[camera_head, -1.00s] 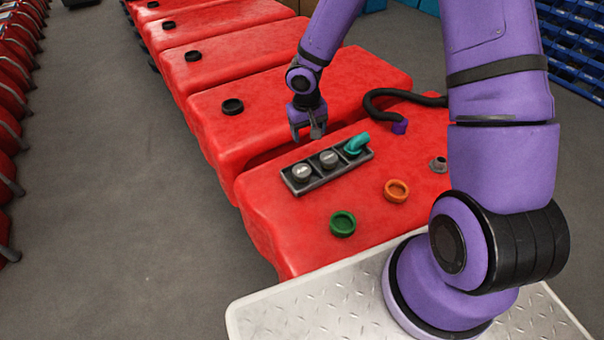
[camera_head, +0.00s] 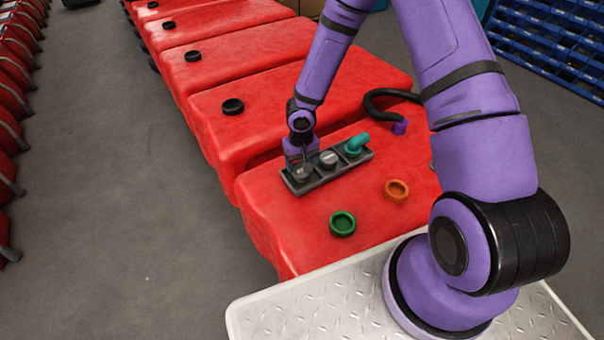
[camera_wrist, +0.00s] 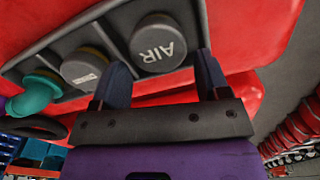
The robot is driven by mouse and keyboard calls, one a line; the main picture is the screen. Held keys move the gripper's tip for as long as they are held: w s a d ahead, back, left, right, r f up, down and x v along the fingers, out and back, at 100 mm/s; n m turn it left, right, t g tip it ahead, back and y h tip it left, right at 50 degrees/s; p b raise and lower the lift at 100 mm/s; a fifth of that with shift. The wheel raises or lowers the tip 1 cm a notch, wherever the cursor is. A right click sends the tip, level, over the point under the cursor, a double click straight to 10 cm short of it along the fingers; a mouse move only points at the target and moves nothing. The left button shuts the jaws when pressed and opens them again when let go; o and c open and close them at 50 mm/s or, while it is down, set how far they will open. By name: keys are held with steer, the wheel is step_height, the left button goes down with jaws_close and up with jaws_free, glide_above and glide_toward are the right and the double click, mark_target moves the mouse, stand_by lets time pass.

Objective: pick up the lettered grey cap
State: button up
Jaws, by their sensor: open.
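The grey cap lettered AIR (camera_wrist: 158,43) stands in the end compartment of a dark grey tray (camera_wrist: 113,38) on a red tank. In the head view the cap (camera_head: 303,172) is partly covered by my gripper (camera_head: 300,160). In the wrist view my gripper (camera_wrist: 160,62) is open and empty, one finger toward each side of the AIR cap. The fingertips look close to it; I cannot tell if they touch. A second grey cap (camera_wrist: 84,68), with a small pale label, sits in the middle compartment, also visible in the head view (camera_head: 329,158).
A teal elbow fitting (camera_head: 357,144) fills the tray's other end compartment. A green ring cap (camera_head: 342,223) and an orange ring cap (camera_head: 397,190) lie nearer on the red tank (camera_head: 290,235). A black hose (camera_head: 376,98) lies behind. The tank's left part is clear.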

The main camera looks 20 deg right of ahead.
mark_target(301, 169)
steer(key=shift+f, duration=2.3)
steer(key=c, duration=0.5)
steer(key=shift+c, duration=0.2)
steer(key=shift+r, duration=0.1)
